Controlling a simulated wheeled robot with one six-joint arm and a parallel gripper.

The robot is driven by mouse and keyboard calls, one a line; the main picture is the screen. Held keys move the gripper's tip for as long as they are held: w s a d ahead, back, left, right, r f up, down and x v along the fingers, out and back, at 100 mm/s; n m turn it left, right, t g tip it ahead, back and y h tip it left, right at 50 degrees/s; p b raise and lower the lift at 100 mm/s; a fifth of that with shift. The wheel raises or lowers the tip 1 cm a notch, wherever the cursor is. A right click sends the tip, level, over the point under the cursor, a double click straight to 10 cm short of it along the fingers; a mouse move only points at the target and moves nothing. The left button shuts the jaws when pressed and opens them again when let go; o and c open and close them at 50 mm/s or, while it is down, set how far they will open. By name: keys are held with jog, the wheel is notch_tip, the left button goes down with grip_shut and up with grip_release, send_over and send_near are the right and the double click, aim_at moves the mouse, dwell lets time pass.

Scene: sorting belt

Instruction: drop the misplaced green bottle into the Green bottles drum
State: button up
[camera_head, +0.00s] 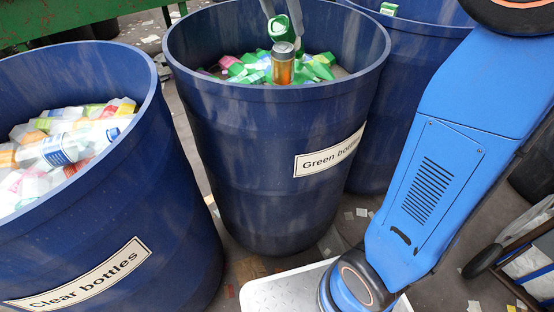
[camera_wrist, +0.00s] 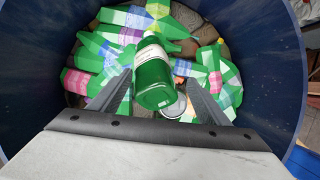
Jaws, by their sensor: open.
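The Green bottles drum (camera_head: 240,130) is a dark blue open drum with a "Green bottles" label, in the middle of the head view. My gripper (camera_head: 283,18) is over its opening, with the jaws apart. In the wrist view my gripper (camera_wrist: 158,100) points down into the drum. A green bottle (camera_wrist: 153,80) with a white label shows between the open fingers, base towards the camera. A green bottle (camera_head: 281,28) also shows at the fingers in the head view. Whether it touches the fingers or the pile cannot be told.
Several green bottles (camera_wrist: 95,55) lie in the drum. An amber can (camera_head: 283,70) shows there too, with a round metal end (camera_wrist: 174,106) in the wrist view. The Clear bottles drum (camera_head: 150,190) stands at left; another blue drum (camera_head: 410,60) stands behind right.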

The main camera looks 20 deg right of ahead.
jog(key=v, duration=1.7)
jog(key=shift+r, duration=0.2)
